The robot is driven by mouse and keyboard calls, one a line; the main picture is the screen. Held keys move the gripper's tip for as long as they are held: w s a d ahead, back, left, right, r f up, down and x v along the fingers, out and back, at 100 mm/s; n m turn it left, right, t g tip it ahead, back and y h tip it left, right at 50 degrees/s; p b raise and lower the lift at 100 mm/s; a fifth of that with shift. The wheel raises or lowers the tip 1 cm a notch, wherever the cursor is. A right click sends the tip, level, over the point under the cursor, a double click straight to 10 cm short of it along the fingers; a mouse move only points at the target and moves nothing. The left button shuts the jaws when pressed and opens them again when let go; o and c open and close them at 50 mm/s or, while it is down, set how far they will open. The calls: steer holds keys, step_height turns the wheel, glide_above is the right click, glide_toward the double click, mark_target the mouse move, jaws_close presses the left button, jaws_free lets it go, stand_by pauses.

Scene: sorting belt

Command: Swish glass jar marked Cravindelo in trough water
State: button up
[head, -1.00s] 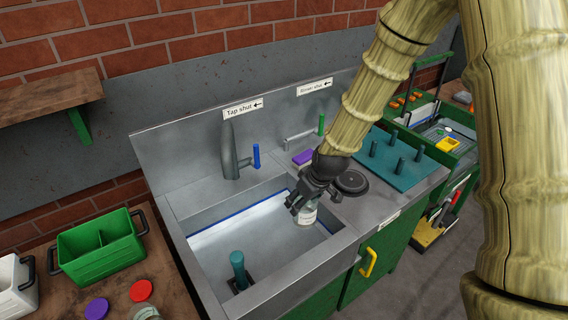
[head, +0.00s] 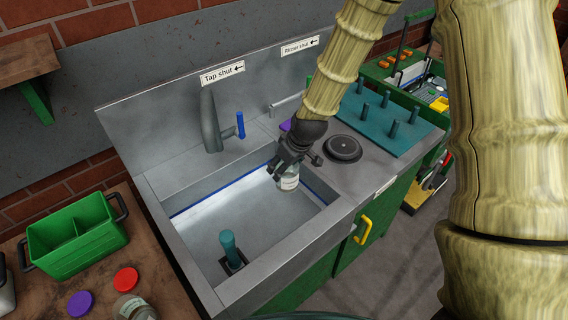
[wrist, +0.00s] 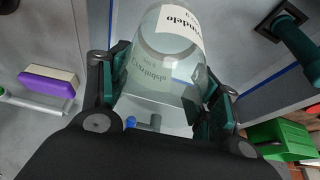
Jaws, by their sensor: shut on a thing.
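My gripper (head: 290,165) is shut on a clear glass jar (head: 289,181) with a white label. In the wrist view the jar (wrist: 165,62) sits between the two finger pads, and its label (wrist: 178,24) reads partly "…avindelo". The jar hangs over the right side of the sink trough (head: 205,250), near its right wall. Whether the jar touches water cannot be told. A blue line runs around the trough's inner wall. A teal upright plug (head: 228,247) stands in the trough floor, and it also shows in the wrist view (wrist: 296,40).
The tap (head: 210,122) with a blue lever stands behind the trough, under a "Tap shut" sign. A round black rinser (head: 343,148) and teal peg rack (head: 385,118) are to the right. A green caddy (head: 75,240), lids and another jar (head: 135,307) are left.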

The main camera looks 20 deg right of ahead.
steer(key=shift+s+f+b, duration=0.4)
steer(key=shift+f+b, duration=0.1)
steer(key=shift+f, duration=0.15)
steer(key=f+b, duration=0.1)
steer(key=f, duration=0.1)
steer(key=shift+w+f+b, duration=0.2)
steer(key=shift+f+b, duration=0.15)
step_height(320, 180, down, 2)
steer(key=shift+s+b, duration=0.15)
steer(key=shift+b, duration=0.65)
steer(key=shift+f+b, duration=2.85)
steer(key=shift+f, duration=2.6)
steer(key=shift+s+a+p, duration=0.15)
steer(key=shift+s+a, duration=0.3)
steer(key=shift+a, duration=0.8)
steer(key=shift+s+a+p, duration=0.1)
steer(key=shift+s+a, duration=0.35)
steer(key=shift+a, duration=0.8)
steer(key=shift+s+a+p, duration=0.15)
steer(key=shift+s+a, duration=0.3)
steer(key=shift+a, duration=0.8)
